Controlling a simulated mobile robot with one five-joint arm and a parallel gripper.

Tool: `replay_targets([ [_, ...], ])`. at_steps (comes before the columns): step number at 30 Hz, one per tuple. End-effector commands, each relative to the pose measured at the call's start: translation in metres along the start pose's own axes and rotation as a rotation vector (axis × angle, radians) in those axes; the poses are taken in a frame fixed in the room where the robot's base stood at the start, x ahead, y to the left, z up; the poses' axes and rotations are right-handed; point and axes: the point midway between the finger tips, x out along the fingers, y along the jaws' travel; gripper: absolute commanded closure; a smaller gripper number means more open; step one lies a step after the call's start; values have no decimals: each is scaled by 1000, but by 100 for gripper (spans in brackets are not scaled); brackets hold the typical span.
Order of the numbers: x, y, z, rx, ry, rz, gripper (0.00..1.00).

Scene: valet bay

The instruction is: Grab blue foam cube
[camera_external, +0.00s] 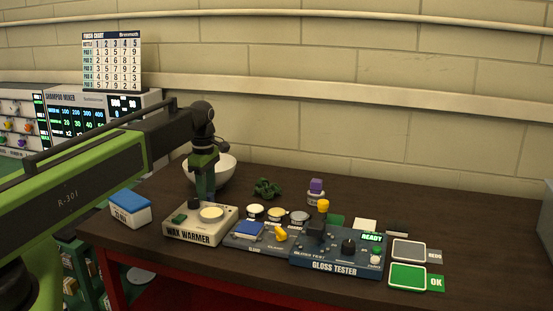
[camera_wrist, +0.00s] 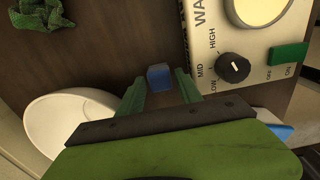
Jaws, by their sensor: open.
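The small blue foam cube (camera_wrist: 160,77) is on the dark table in the wrist view, just past my gripper's fingertips and roughly centred between them. My gripper (camera_wrist: 160,88) is open, with one green finger toward each side of the cube; I cannot tell whether either touches it. In the external view my gripper (camera_external: 206,194) points down behind the wax warmer, in front of the white bowl. The cube is not clearly visible there.
The wax warmer (camera_wrist: 220,75) stands close on the right in the wrist view. The white bowl (camera_wrist: 45,120) is close on the left. A crumpled green cloth (camera_external: 267,188), a blue-topped white box (camera_external: 130,209) and the gloss tester (camera_external: 338,261) are also on the table.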

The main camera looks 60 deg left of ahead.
Motion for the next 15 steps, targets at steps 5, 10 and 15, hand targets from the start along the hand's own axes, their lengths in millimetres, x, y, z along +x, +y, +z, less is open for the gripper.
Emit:
replay_targets([
  [5,21,0,0,0,0,0,58],
  [10,18,0,0,0,0,0,60],
  [15,18,0,0,0,0,0,82],
])
